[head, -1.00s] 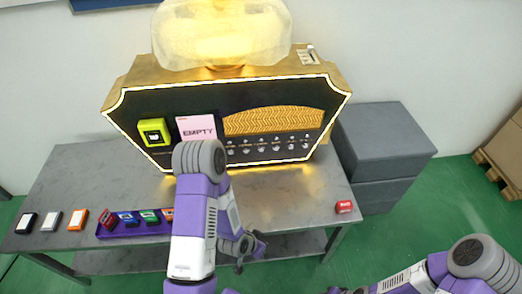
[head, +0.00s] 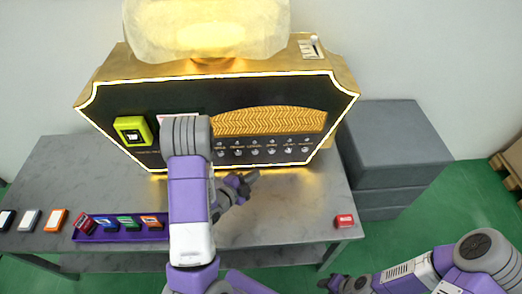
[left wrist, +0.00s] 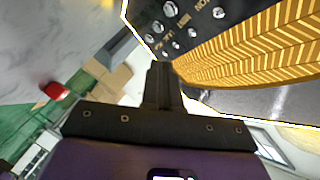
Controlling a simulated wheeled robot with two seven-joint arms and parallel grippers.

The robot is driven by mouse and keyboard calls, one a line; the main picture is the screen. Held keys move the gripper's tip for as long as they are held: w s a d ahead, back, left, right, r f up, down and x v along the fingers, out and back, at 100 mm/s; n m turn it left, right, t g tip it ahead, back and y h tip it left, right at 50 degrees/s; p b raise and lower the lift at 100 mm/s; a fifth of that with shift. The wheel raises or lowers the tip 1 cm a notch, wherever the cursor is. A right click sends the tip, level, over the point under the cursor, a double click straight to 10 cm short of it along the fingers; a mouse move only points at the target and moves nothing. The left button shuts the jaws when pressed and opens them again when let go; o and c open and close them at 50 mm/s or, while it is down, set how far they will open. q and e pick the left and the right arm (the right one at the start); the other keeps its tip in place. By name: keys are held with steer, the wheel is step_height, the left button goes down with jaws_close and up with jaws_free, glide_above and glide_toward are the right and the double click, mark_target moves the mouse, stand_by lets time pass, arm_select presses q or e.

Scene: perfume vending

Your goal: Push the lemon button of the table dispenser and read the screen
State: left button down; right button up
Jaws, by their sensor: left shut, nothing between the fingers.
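The black table dispenser (head: 180,92) has a gold body, a lit border and a row of small round silver buttons (head: 255,152) under a gold textured panel. Their labels are too small to read, so I cannot tell which is lemon. The pink screen (head: 181,116) is mostly hidden behind my left arm. My left gripper (head: 252,176) is shut and empty, just in front of and below the button row. In the left wrist view its shut fingers (left wrist: 160,72) point toward the panel, with several buttons (left wrist: 170,9) above them. My right gripper (head: 326,284) is low at the bottom, its fingers unclear.
A yellow-green square unit (head: 132,131) is on the dispenser's left. Grey crates (head: 392,150) stand right.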

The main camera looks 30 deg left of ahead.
mark_target(255, 152)
arm_select(q)
steer(key=f+b, duration=0.2)
steer(key=f, duration=0.1)
steer(key=f+b, duration=0.1)
steer(key=f, duration=0.1)
steer(key=shift+w+b, duration=0.35)
steer(key=shift+b, duration=0.05)
steer(key=shift+r, duration=0.1)
steer(key=w+a+p, duration=0.1)
steer(key=w+a, duration=0.3)
steer(key=w, duration=0.3)
steer(key=shift+w+a, duration=0.3)
steer(key=shift+w, duration=0.1)
stand_by(1.6)
steer(key=shift+w+a, duration=0.2)
steer(key=shift+w, duration=0.05)
